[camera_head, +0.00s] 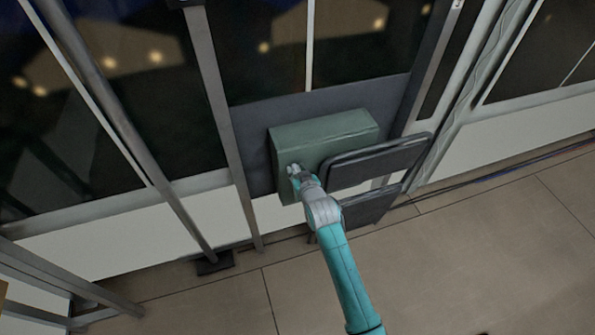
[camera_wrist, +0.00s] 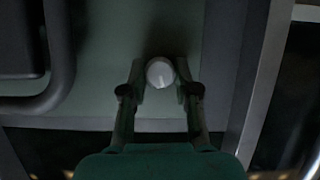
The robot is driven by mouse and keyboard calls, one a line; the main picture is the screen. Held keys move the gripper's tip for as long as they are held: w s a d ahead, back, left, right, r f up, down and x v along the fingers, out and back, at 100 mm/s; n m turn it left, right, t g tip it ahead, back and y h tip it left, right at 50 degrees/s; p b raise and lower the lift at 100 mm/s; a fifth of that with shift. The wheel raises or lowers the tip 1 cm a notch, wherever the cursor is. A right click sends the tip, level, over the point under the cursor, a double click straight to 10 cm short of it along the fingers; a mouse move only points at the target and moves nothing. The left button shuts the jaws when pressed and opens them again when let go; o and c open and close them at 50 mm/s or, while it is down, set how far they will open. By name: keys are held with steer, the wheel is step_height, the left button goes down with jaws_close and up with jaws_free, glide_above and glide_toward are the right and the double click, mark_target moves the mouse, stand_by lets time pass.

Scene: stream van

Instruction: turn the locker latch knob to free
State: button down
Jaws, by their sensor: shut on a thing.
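The locker (camera_head: 322,135) is a grey-green box mounted against a dark panel, and its front fills the middle of the wrist view (camera_wrist: 110,112). The latch knob (camera_wrist: 160,73) is a small round pale knob on that front. My gripper (camera_wrist: 159,80) reaches the locker front with one finger on each side of the knob, shut on it. In the head view my gripper (camera_head: 297,171) meets the left part of the locker front and hides most of the knob there. I cannot tell the knob's turn angle, as no mark shows clearly on it.
A dark folding chair (camera_head: 378,162) stands right in front of the locker's right part, close beside my arm; its frame shows at the left of the wrist view (camera_wrist: 62,62). Metal posts (camera_head: 222,120) stand left of the locker. The tiled floor (camera_head: 480,260) at the right is clear.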

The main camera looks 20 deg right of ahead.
steer(key=n+h, duration=0.1)
steer(key=n, duration=0.1)
steer(key=shift+a+n+h, duration=0.15)
steer(key=shift+n+h, duration=0.15)
steer(key=shift+h, duration=0.1)
steer(key=n+h, duration=0.2)
steer(key=n, duration=0.1)
steer(key=shift+a+f+t, duration=0.1)
steer(key=shift+f+t, duration=0.05)
steer(key=shift+t, duration=0.15)
steer(key=n+t+h, duration=0.1)
steer(key=n+h, duration=0.1)
steer(key=n, duration=0.3)
steer(key=shift+f, duration=0.15)
steer(key=shift+t, duration=0.3)
steer(key=c, duration=0.9)
jaws_free()
steer(key=shift+o, duration=0.2)
